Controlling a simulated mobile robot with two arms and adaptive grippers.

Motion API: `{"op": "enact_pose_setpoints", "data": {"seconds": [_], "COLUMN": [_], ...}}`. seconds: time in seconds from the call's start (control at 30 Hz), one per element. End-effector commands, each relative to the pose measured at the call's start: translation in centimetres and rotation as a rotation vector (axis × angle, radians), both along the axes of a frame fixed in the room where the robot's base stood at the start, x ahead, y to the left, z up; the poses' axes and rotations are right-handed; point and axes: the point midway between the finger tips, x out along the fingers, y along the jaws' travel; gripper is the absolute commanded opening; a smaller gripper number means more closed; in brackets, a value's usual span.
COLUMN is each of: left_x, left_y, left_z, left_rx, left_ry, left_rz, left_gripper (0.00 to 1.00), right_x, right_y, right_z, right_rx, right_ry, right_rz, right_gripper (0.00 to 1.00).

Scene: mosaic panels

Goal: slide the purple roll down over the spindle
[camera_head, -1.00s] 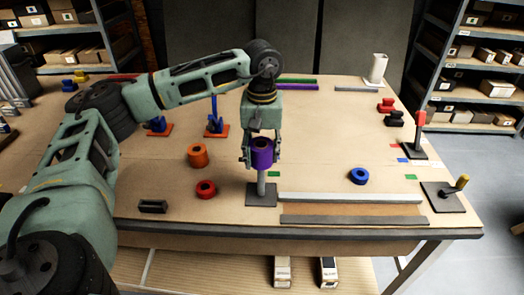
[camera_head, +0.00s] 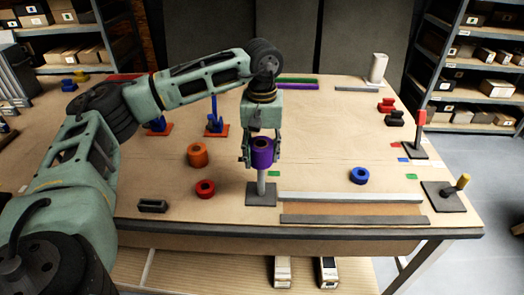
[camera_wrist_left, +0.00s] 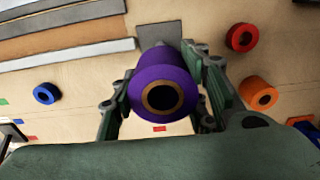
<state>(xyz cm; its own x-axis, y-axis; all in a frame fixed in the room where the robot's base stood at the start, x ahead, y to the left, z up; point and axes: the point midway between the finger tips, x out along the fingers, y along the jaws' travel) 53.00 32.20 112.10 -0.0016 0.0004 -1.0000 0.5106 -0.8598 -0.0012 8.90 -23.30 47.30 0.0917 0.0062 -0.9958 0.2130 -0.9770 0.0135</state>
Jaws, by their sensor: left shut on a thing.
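The purple roll (camera_head: 262,152) is held upright in my left gripper (camera_head: 262,158), which is shut on it from above. The spindle (camera_head: 261,183) is a grey upright post on a dark square base (camera_head: 261,194). The roll is directly above the post in the head view, and the post's upper end is hidden by the roll. I cannot tell whether the post's tip is inside the roll. In the left wrist view the roll (camera_wrist_left: 161,88) sits between both fingers, with its brown-ringed hole facing the camera. My right gripper is not in view.
An orange roll (camera_head: 197,155) and a red roll (camera_head: 205,188) stand left of the spindle. A blue roll (camera_head: 359,175) lies to the right. Grey strips (camera_head: 350,198) lie right of the base.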

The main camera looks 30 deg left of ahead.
Motion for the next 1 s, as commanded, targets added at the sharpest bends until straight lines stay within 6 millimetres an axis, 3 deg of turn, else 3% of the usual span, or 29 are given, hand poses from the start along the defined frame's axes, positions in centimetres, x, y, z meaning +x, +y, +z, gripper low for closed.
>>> {"op": "enact_pose_setpoints", "data": {"seconds": [1.0], "left_x": [0.04], "left_y": [-0.01], "left_z": [-0.61], "left_rx": [0.000], "left_ry": [-0.001], "left_rz": [0.000], "left_gripper": [0.13], "right_x": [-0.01], "right_y": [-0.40], "right_z": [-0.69], "right_rx": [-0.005], "right_ry": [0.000], "right_rz": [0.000], "right_gripper": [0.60]}}
